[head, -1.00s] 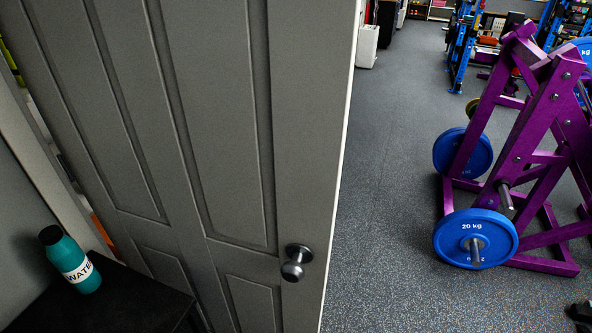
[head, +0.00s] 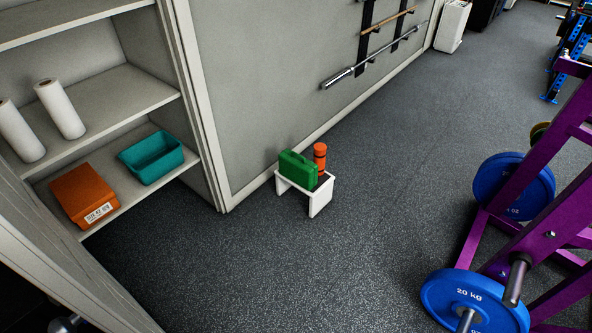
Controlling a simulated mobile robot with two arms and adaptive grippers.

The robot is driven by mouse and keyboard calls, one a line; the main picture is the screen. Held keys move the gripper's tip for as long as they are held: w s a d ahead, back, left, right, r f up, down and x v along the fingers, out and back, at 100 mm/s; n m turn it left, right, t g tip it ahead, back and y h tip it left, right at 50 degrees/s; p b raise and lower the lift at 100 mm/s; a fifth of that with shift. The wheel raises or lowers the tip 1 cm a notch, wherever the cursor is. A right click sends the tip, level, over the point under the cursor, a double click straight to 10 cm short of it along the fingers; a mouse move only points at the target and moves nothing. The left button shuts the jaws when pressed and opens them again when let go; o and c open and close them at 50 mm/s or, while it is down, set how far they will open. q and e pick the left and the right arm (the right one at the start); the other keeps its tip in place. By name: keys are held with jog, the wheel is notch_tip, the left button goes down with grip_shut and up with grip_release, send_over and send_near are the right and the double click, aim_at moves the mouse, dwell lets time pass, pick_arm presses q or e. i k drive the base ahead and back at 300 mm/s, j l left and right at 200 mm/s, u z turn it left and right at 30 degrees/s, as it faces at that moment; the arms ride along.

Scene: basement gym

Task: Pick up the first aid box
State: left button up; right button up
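A green case with a handle (head: 298,169), which looks like the first aid box, stands upright on a small white stool (head: 319,196) by the wall. I see no marking on it. An orange bottle (head: 320,156) stands beside it on the same stool. An orange box with a white label (head: 84,196) lies on a low shelf at the left; I cannot read its label clearly. Neither of my grippers is in view.
A shelf unit at the left also holds a teal bin (head: 151,157) and white paper rolls (head: 60,109). The open door (head: 75,265) fills the lower left. A purple rack (head: 530,230) with blue plates stands at the right. The floor (head: 300,270) before the stool is clear.

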aim_at(303, 172)
jog(key=i+l, duration=0.1)
jog(key=l, duration=0.25)
jog(key=l+u, duration=0.15)
jog(key=l, duration=0.25)
jog(key=i+l+u, duration=0.15)
jog(key=i, duration=0.35)
jog(key=i+l+u, duration=0.15)
jog(key=i, duration=0.3)
jog(key=i+l+u, duration=0.1)
jog(key=i+l, duration=0.15)
jog(key=i, duration=0.25)
jog(key=i+l+u, duration=0.15)
jog(key=i, duration=0.3)
jog(key=l, duration=0.1)
